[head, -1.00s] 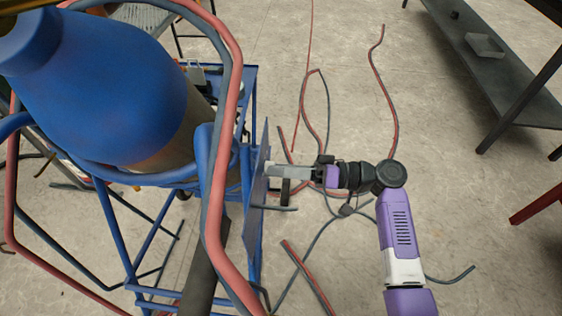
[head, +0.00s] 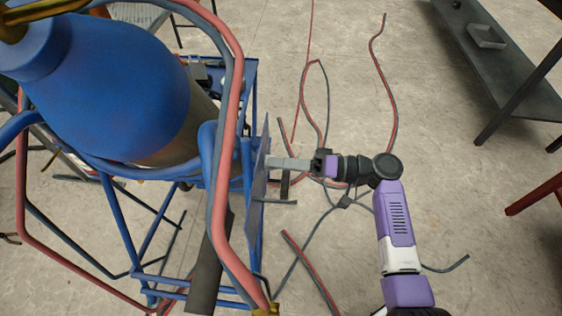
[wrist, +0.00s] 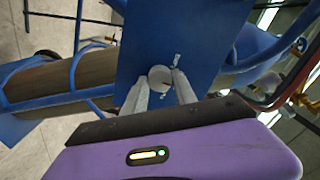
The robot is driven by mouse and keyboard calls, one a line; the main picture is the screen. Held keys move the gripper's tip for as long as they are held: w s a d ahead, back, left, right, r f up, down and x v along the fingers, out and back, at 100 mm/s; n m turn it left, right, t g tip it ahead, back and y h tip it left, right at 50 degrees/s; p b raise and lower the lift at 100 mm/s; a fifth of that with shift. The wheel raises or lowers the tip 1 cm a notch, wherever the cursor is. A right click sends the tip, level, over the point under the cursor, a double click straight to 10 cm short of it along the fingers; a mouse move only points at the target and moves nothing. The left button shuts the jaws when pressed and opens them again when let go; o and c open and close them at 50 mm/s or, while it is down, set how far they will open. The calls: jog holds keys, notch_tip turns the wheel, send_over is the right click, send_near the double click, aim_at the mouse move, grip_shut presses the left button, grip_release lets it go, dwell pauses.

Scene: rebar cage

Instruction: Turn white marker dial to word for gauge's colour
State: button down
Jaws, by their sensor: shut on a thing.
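A blue panel (wrist: 160,30) fills the upper middle of the wrist view. In the head view the same panel (head: 261,185) shows nearly edge-on, on the right side of the blue cart. A pale round dial (wrist: 160,78) sits on the panel, with a small brownish mark on its face. Small white markings (wrist: 177,61) lie near it, too small to read. My gripper (wrist: 160,77) has a finger on each side of the dial and is shut on it. In the head view my gripper (head: 269,162) reaches the panel from the right. I cannot make out a gauge or its colour.
A large blue gas cylinder (head: 110,85) stands in the cart. Red and grey hoses (head: 229,120) loop in front of it. More hoses (head: 392,90) lie on the concrete floor. A dark bench (head: 490,50) stands at the upper right.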

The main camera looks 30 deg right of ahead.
jog(key=c, duration=1)
grip_release()
jog(key=v, duration=0.8)
jog(key=shift+a, duration=0.1)
